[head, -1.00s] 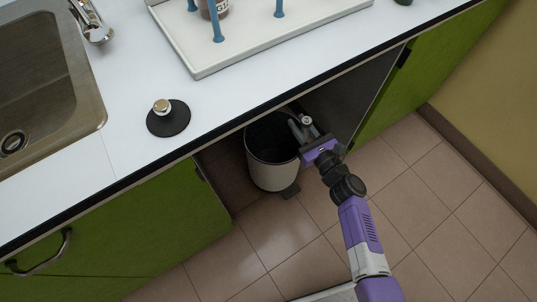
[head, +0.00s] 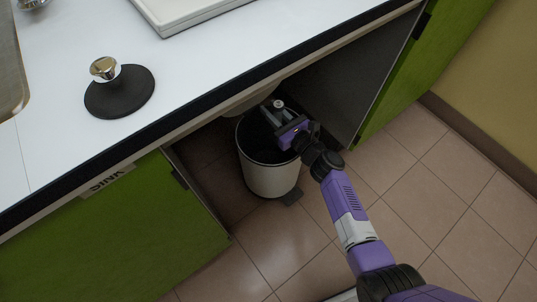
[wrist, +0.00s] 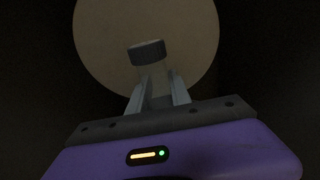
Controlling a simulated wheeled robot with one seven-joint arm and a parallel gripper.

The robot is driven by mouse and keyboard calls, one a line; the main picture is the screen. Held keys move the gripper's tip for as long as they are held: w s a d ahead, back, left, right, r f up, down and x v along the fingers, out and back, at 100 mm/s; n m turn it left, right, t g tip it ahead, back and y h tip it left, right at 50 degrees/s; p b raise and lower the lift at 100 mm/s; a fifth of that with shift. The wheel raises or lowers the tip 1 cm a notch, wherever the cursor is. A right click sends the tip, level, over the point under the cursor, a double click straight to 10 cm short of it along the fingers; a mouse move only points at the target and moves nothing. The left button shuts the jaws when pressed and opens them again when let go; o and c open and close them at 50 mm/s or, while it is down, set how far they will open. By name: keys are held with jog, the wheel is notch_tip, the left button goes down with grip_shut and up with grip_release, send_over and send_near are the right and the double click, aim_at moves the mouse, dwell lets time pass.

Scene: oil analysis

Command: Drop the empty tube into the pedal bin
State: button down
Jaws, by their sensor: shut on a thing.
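The pedal bin (head: 268,181) stands on the floor in the open cupboard under the counter, a cream cylinder with a dark, open mouth. Its pedal (head: 291,196) sticks out at the front. My gripper (head: 279,112) is over the bin's mouth, toward its back right side. It is shut on the tube (head: 279,103), whose capped end shows past the fingers. In the wrist view the tube (wrist: 154,78) is clear with a dark cap (wrist: 147,52), held between the two fingers. A pale round surface, seemingly the raised bin lid (wrist: 115,30), is behind it.
The white counter (head: 185,75) with its dark front edge overhangs the bin. Green cupboard doors stand left (head: 110,235) and right (head: 420,70). A black disc with a metal knob (head: 120,92) and a white tray (head: 180,18) are on the counter. The tiled floor in front is clear.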

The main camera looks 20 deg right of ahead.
notch_tip(320, 180, down, 4)
jog(key=shift+r+b, duration=0.1)
jog(key=shift+b, duration=1.15)
jog(key=c, duration=1.1)
grip_release()
jog(key=shift+s, duration=0.1)
jog(key=p+v, duration=0.2)
jog(key=v, duration=0.5)
jog(key=shift+s+p, duration=0.3)
jog(key=shift+p, duration=0.1)
jog(key=shift+d, duration=0.1)
